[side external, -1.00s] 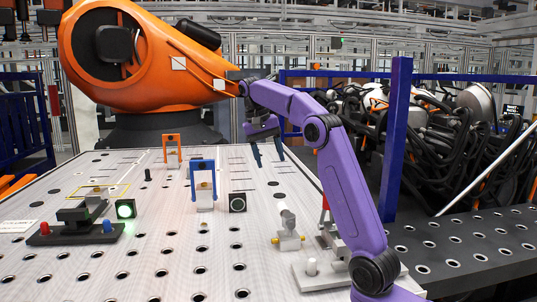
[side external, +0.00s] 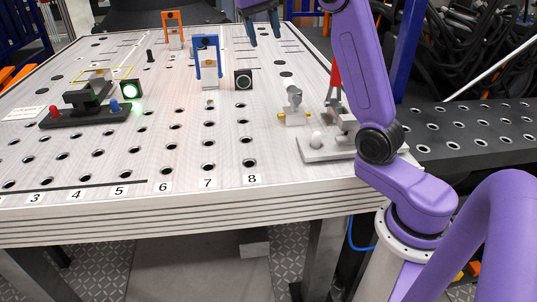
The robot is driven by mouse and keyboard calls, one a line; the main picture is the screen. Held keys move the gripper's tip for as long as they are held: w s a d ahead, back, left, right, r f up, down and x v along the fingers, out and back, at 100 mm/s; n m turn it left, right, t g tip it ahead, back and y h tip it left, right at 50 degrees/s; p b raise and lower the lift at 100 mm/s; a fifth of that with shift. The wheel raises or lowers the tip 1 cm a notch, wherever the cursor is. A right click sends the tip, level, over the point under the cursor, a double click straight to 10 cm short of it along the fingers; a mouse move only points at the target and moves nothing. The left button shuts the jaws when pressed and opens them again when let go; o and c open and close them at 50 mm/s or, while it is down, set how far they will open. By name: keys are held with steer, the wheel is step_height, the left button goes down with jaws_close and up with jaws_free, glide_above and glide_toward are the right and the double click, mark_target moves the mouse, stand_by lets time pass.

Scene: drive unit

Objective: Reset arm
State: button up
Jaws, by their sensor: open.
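My gripper (side external: 262,28) is at the top of the side external view, above the far part of the white perforated table (side external: 200,225). Its dark fingers point down and are apart, with nothing between them. My purple arm rises at the right and its upper part is cut off by the top edge. The gripper is clear of the fixtures, to the right of and behind the blue bracket (side external: 207,42).
A toggle clamp with a red handle (side external: 335,75) stands close beside my arm. The front middle is clear.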

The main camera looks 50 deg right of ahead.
steer(key=s+a+f+n+t, duration=0.1)
steer(key=s+a+f+n, duration=0.35)
steer(key=a, duration=0.45)
steer(key=s+a+f+n+t, duration=0.1)
steer(key=s+a+f+n, duration=0.2)
steer(key=s+a+n, duration=0.4)
steer(key=s+a+f+n+y, duration=0.1)
steer(key=s+f+n, duration=0.3)
steer(key=s, duration=0.6)
steer(key=s+a+f+n+y, duration=0.1)
steer(key=s+a+f+n, duration=0.1)
steer(key=s+f, duration=0.5)
steer(key=s+n, duration=0.1)
steer(key=s, duration=0.3)
steer(key=shift+s+n+y, duration=0.3)
steer(key=shift+n, duration=0.05)
